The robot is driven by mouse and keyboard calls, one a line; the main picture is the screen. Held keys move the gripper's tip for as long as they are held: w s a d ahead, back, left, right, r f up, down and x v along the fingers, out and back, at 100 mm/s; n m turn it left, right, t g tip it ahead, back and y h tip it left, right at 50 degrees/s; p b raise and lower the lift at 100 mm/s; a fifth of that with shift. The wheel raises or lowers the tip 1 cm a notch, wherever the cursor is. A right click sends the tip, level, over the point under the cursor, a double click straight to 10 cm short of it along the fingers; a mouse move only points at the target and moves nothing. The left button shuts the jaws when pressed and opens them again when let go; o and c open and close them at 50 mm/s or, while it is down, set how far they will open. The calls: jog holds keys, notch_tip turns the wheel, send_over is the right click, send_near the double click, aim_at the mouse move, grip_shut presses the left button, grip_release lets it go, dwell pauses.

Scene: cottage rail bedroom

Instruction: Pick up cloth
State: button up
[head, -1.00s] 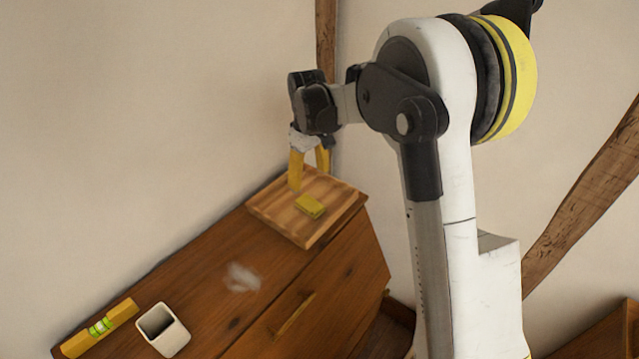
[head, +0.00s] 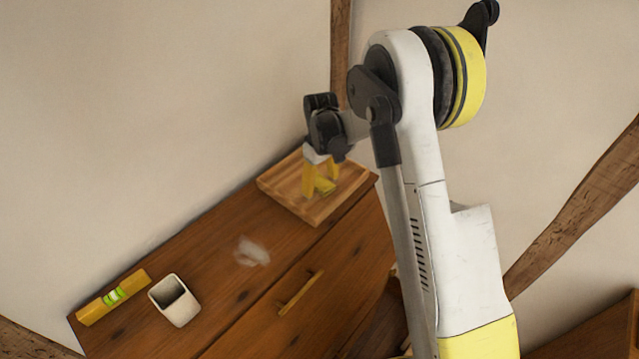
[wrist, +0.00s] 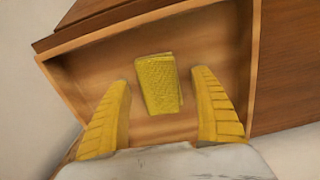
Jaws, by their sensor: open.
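The cloth is a small folded yellow piece (wrist: 158,84) lying on the floor of a shallow wooden tray (wrist: 97,44). In the head view the cloth (head: 325,187) is partly hidden by my gripper, and the tray (head: 286,184) sits at the far end of the dresser. My gripper (head: 318,193) points down over the tray at the cloth. In the wrist view my gripper's yellow fingers (wrist: 164,103) are spread apart, one on each side of the cloth, with clear gaps. The exact height of the fingertips above the tray is hard to tell.
The wooden dresser top (head: 215,262) carries a yellow spirit level (head: 112,297), a white square cup (head: 174,300) and a pale translucent patch (head: 252,252). The wall runs close behind the tray. The middle of the dresser top is mostly free.

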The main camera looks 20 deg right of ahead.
jog(key=shift+c, duration=0.2)
jog(key=c, duration=1.1)
jog(key=shift+r, duration=0.1)
